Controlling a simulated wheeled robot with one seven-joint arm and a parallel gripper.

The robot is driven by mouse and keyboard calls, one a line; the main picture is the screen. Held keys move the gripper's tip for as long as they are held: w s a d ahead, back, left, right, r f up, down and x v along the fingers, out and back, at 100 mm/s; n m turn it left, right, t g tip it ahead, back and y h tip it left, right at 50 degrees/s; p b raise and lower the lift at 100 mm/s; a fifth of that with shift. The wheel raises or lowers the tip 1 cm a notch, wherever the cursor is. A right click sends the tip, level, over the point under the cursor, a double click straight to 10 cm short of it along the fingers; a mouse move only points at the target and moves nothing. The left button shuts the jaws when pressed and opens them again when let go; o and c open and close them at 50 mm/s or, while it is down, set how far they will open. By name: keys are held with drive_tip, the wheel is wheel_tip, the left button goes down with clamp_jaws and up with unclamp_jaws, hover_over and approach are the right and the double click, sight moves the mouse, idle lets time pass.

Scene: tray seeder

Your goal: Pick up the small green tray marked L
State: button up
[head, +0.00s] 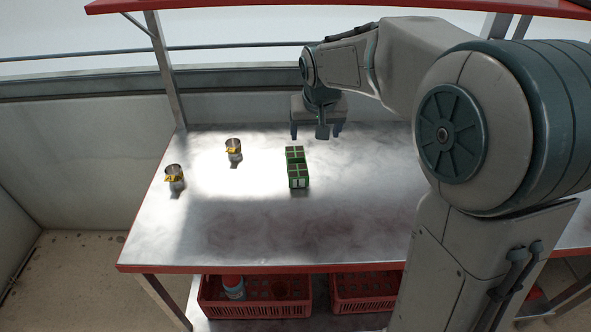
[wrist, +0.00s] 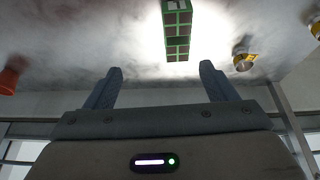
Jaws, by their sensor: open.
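A small green tray (head: 298,168) with several dark cells stands near the middle of the metal bench. A pale patch shows on its near face, but I cannot read a letter on it. The tray also shows in the wrist view (wrist: 177,40) at the top, running out of the frame. My gripper (head: 316,133) is above the bench, behind and slightly right of the tray in the head view. In the wrist view its two fingers (wrist: 158,85) are spread apart with nothing between them, and the tray lies beyond the fingertips.
Two metal cups with yellow marks, one nearer (head: 175,178) and one farther (head: 233,150), stand left on the bench (head: 250,235). Red crates (head: 255,307) sit on the shelf below. An orange object (wrist: 12,75) shows at the wrist view's left. A red shelf (head: 330,6) hangs above.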

drive_tip(key=b, duration=0.3)
approach(296, 162)
drive_tip(key=f, duration=0.2)
drive_tip(key=shift+w+d+f, duration=0.2)
drive_tip(key=shift+d+f, duration=0.15)
drive_tip(key=shift+a+x, duration=0.15)
drive_tip(key=shift+x, duration=1.35)
drive_tip(key=shift+a+x, duration=0.15)
drive_tip(key=shift+x, duration=1.35)
drive_tip(key=shift+c, duration=0.4)
drive_tip(key=c, duration=1.1)
